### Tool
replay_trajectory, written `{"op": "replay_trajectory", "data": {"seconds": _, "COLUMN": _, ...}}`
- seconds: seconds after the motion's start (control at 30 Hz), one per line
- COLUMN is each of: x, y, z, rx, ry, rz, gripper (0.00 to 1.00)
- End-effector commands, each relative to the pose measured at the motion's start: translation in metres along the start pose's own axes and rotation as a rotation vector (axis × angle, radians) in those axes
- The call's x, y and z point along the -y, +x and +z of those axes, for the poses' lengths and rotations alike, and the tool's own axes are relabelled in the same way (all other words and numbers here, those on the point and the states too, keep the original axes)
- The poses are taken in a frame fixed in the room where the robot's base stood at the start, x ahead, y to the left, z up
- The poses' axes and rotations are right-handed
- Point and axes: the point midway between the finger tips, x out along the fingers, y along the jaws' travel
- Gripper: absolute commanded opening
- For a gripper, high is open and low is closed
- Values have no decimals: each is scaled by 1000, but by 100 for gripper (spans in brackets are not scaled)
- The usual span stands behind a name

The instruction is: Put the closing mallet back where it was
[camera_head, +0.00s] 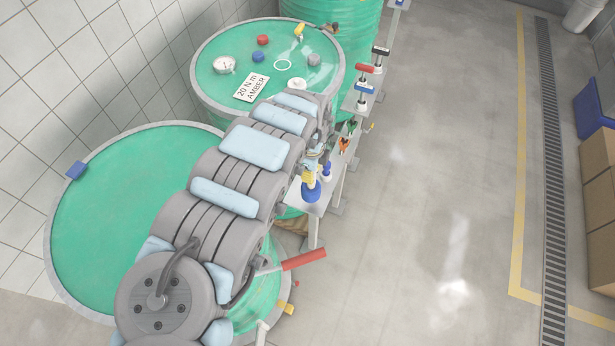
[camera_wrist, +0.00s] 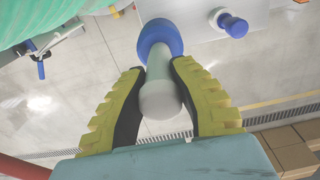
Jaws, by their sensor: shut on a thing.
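My gripper (camera_wrist: 160,70) has its two yellow-and-black fingers closed on the pale handle of the closing mallet (camera_wrist: 158,100), which has a blue head at the far end. In the head view my gripper (camera_head: 309,172) is partly hidden by my arm. There the mallet's blue head (camera_head: 311,193) is over the near plate of the grey rail stand (camera_head: 303,205). I cannot tell whether the head touches the plate. A smaller blue-and-white piece (camera_wrist: 232,25) stands on the plate to the right of the mallet in the wrist view.
The far green drum (camera_head: 215,85) carries a gauge (camera_head: 224,64), coloured caps and a "20 N m AMBER" card (camera_head: 251,87). The near drum lid (camera_head: 110,215) is beneath my arm. T-handled tools (camera_head: 362,88) stand farther along the rail. Floor (camera_head: 430,200) to the right is clear.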

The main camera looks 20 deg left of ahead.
Motion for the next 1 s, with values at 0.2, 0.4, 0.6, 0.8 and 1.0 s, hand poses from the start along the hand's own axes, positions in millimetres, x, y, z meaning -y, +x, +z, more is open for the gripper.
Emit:
{"op": "replay_trajectory", "data": {"seconds": 0.2, "x": 9, "y": 18, "z": 7, "rx": -1, "ry": -1, "rz": 2, "gripper": 0}}
{"op": "replay_trajectory", "data": {"seconds": 0.4, "x": 17, "y": 24, "z": 12, "rx": 0, "ry": 3, "rz": -3, "gripper": 0}}
{"op": "replay_trajectory", "data": {"seconds": 0.6, "x": 18, "y": 27, "z": 15, "rx": 0, "ry": 1, "rz": -2, "gripper": 0}}
{"op": "replay_trajectory", "data": {"seconds": 0.8, "x": 20, "y": 38, "z": 19, "rx": 2, "ry": -2, "rz": 3, "gripper": 0}}
{"op": "replay_trajectory", "data": {"seconds": 1.0, "x": 21, "y": 55, "z": 18, "rx": 2, "ry": 0, "rz": 0, "gripper": 0}}
